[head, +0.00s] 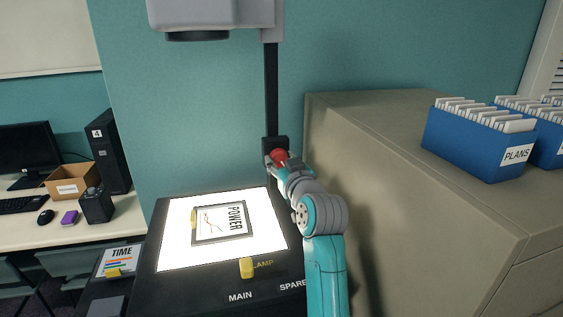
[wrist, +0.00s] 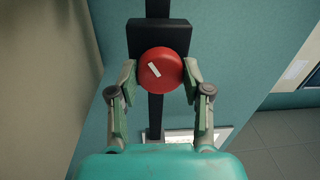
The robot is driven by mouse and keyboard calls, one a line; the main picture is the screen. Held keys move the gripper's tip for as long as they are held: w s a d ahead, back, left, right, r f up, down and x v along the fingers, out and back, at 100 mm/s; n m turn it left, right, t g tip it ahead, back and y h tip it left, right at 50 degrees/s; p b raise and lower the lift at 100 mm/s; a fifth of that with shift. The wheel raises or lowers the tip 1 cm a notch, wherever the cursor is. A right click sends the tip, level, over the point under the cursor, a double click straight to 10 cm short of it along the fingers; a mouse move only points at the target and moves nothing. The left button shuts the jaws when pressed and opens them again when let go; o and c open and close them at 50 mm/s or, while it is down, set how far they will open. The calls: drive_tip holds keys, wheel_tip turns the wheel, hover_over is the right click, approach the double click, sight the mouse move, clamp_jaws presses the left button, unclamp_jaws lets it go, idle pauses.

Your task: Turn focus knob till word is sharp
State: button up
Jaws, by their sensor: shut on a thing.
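The red focus knob (wrist: 160,69) sits on a black block on the projector's post, with a white mark slanting from upper left to lower right in the wrist view. My gripper (wrist: 160,78) has one finger on each side of the knob and is shut on it. In the head view the knob (head: 278,157) is partly hidden by my gripper (head: 281,162). The transparency with the word POWER (head: 236,218) lies on the lit stage (head: 180,248) and reads sideways. The projected word is not in view, so its sharpness cannot be told.
The projector head (head: 212,14) hangs above the stage on a black post (head: 271,90). A yellow lamp switch (head: 246,268) is at the stage's front. A beige cabinet (head: 360,125) with blue plan boxes (head: 465,150) stands close on the right. A desk with a computer is at left.

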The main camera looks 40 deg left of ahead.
drive_tip(key=n, duration=0.3)
idle(0.4)
drive_tip(key=o, duration=1.2)
drive_tip(key=shift+c, duration=0.2)
drive_tip(key=v, duration=1.2)
drive_tip(key=shift+s+a+r, duration=0.1)
drive_tip(key=shift+s, duration=0.1)
